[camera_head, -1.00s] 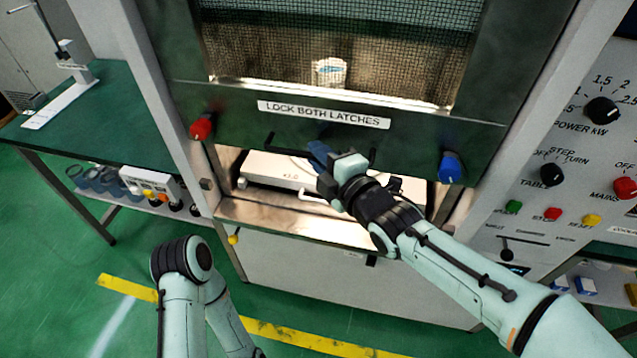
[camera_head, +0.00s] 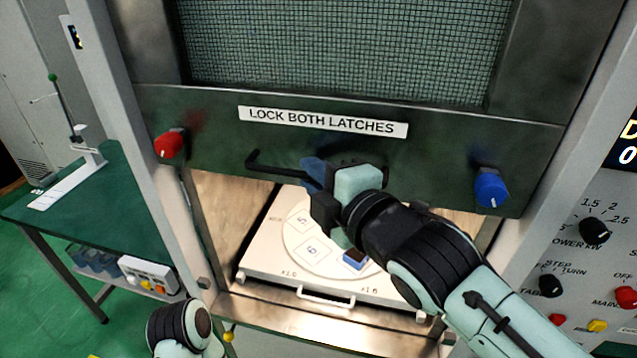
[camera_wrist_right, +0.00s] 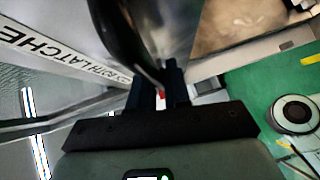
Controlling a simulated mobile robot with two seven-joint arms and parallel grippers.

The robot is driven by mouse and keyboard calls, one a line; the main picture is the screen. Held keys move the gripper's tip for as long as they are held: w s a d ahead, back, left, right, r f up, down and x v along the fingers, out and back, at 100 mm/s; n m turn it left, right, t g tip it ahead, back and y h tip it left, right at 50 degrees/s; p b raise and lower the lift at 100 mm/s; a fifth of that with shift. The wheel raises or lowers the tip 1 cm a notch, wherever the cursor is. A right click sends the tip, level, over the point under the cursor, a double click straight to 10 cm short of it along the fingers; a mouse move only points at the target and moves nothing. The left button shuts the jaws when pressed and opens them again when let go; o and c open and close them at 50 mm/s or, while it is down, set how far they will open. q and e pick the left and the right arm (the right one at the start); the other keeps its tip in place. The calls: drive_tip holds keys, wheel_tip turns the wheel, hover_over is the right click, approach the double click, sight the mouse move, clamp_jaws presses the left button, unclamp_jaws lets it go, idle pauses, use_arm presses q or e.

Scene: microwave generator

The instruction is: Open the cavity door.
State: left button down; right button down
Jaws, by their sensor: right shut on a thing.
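The cavity door (camera_head: 450,145) is a dark panel with a mesh window and a "LOCK BOTH LATCHES" label. It stands partly raised, with an open gap beneath it. Its black bar handle (camera_head: 275,168) runs across the front below the label. My right gripper (camera_head: 318,185) is shut on the handle near its middle; its fingers (camera_wrist_right: 165,88) also show in the right wrist view. A red latch knob (camera_head: 170,145) is at the door's left and a blue latch knob (camera_head: 490,188) at its right. My left gripper is out of view.
A white tray (camera_head: 262,262) with a round numbered plate and a small blue block (camera_head: 355,260) sits in the cavity opening. A control panel (camera_head: 610,268) is at the right. A green bench (camera_head: 95,195) stands at the left.

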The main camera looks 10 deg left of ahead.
idle(0.3)
drive_tip(key=c, duration=1.2)
unclamp_jaws()
drive_tip(key=shift+a, duration=0.1)
drive_tip(key=b+v, duration=0.1)
drive_tip(key=v, duration=1.2)
drive_tip(key=shift+s, duration=0.1)
